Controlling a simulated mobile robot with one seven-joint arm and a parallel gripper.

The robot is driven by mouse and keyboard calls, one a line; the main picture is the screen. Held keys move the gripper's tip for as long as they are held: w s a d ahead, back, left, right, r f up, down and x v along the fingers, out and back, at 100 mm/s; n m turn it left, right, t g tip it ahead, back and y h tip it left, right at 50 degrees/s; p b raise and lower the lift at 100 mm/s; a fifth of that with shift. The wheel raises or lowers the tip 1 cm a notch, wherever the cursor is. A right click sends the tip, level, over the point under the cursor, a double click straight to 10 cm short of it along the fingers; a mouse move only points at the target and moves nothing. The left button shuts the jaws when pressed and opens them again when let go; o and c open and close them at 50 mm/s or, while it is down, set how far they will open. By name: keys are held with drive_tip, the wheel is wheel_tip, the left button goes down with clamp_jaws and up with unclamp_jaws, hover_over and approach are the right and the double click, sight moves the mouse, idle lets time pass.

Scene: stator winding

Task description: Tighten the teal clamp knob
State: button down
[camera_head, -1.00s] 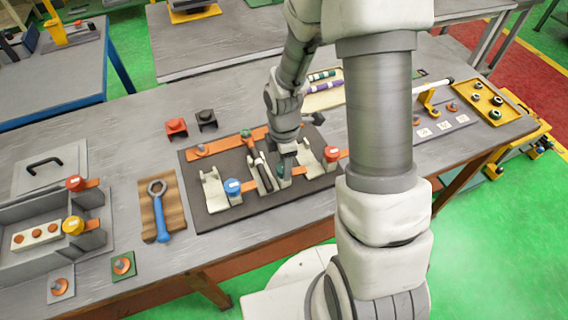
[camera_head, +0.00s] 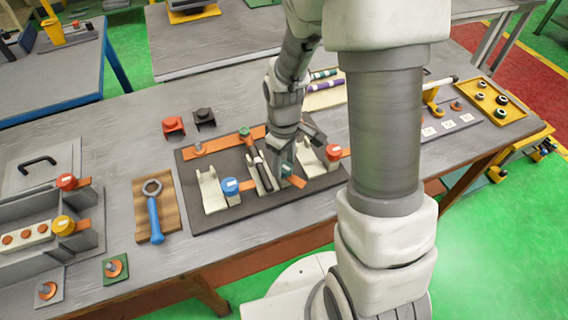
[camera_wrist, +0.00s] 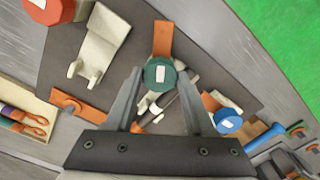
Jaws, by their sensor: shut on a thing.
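The teal clamp knob (camera_head: 288,168) sits at the front of the middle clamp on the dark mat (camera_head: 215,218). In the wrist view the teal knob (camera_wrist: 159,75), with a white label, lies between the two fingertips of my gripper (camera_wrist: 160,78). My gripper (camera_head: 287,160) is shut on it from above and partly hides it in the head view. An orange tab (camera_head: 295,182) sticks out from under the knob toward the front right; it also shows in the wrist view (camera_wrist: 162,40). A black and white rod (camera_head: 262,168) lies along the middle clamp.
A blue knob clamp (camera_head: 230,186) stands to the left and a red knob clamp (camera_head: 333,152) to the right, both close to my gripper. A blue-handled wrench (camera_head: 154,215) lies on a wooden board farther left. Red and black blocks (camera_head: 204,118) stand behind the mat.

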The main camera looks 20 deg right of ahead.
drive_tip(key=m, duration=0.3)
drive_tip(key=m+b, duration=0.1)
drive_tip(key=m, duration=0.2)
drive_tip(key=shift+w+r+m, duration=0.15)
drive_tip(key=shift+m, duration=0.15)
drive_tip(key=m, duration=0.5)
drive_tip(key=shift+r, duration=0.1)
drive_tip(key=m+p, duration=0.2)
drive_tip(key=m, duration=0.3)
drive_tip(key=shift+m, duration=0.4)
drive_tip(key=m+p, duration=0.2)
drive_tip(key=m, duration=0.3)
drive_tip(key=shift+m, duration=0.3)
drive_tip(key=shift+p, duration=0.3)
drive_tip(key=shift+c, duration=2.4)
unclamp_jaws()
drive_tip(key=shift+o, duration=1)
